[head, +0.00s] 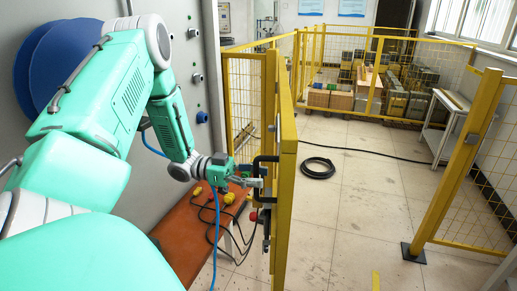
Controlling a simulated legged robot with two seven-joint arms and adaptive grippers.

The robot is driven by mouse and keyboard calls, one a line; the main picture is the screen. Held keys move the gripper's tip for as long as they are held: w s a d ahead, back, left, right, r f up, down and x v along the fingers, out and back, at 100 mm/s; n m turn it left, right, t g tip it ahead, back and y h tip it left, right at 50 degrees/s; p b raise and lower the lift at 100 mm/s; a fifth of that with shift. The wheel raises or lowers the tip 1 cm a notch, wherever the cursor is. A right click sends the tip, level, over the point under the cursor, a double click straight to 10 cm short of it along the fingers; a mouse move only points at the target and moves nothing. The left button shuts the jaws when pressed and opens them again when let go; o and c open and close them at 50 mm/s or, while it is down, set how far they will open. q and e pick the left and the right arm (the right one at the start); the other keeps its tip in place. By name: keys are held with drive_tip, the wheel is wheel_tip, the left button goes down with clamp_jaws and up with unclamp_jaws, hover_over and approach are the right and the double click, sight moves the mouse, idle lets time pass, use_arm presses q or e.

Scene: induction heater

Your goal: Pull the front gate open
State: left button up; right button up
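The front gate (287,140) is a yellow metal frame seen nearly edge-on in the middle of the head view. A wide gap lies between it and the yellow post (463,160) on the right. A black handle (257,162) sits on the gate's left face. My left gripper (257,183) is at this handle, its fingers pointing right toward the gate. The fingers are small and overlap the handle, so I cannot tell whether they are closed around it. My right gripper is not in view.
An orange-brown bench (188,232) with yellow parts and cables stands below my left arm. A grey cabinet wall is at left. Boxes (340,98) are stacked behind the rear fence. The floor in the gap is mostly clear.

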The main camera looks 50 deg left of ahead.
sight(257, 158)
use_arm(q)
wheel_tip(257, 158, up, 9)
drive_tip(key=shift+d+f, duration=0.1)
drive_tip(key=shift+r, duration=0.5)
drive_tip(key=shift+a, duration=0.2)
drive_tip(key=shift+a+f, duration=0.1)
